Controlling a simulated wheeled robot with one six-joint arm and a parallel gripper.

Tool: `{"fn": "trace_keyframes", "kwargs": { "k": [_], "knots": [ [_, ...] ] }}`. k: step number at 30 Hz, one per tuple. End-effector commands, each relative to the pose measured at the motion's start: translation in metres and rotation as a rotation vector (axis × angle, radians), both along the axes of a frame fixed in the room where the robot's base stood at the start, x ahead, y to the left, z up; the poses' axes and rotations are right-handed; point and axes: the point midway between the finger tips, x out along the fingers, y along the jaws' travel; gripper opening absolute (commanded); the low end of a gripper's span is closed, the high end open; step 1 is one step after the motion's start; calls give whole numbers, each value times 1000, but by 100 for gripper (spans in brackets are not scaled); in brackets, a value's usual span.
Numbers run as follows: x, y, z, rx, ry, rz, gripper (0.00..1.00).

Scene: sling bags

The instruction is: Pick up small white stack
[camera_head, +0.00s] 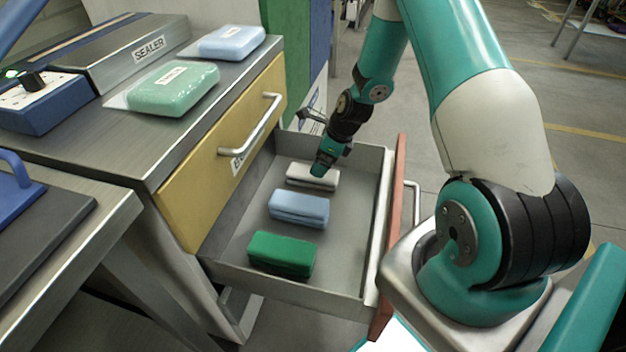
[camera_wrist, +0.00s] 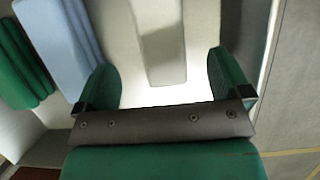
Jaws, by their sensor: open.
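The small white stack (camera_head: 313,177) lies in the open drawer, at its far end, in the head view. In the wrist view the white stack (camera_wrist: 162,45) stands just ahead of the fingers, in line with the gap between them. My gripper (camera_head: 322,170) is above the stack in the head view and hides part of it. In the wrist view my gripper (camera_wrist: 163,85) is open, with its two green fingers apart and nothing held. I cannot tell the exact height of the fingers over the stack.
A blue stack (camera_head: 299,208) and a green stack (camera_head: 282,254) lie nearer in the same drawer (camera_head: 345,240). The drawer walls surround them. A closed yellow drawer (camera_head: 225,150) is above. Wrapped green (camera_head: 174,88) and blue (camera_head: 231,42) packs lie on the sealer bench.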

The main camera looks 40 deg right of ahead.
Motion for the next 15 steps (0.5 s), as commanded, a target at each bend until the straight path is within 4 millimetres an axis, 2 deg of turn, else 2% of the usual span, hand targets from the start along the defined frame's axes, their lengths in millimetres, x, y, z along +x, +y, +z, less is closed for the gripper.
{"fn": "trace_keyframes", "kwargs": {
  "k": [1, 8, 15],
  "knots": [
    [3, 2, -8, 0, 0, 2, 96],
    [7, 6, -23, 0, 0, 1, 96],
    [19, 15, -57, -1, 0, 2, 96]
  ]
}}
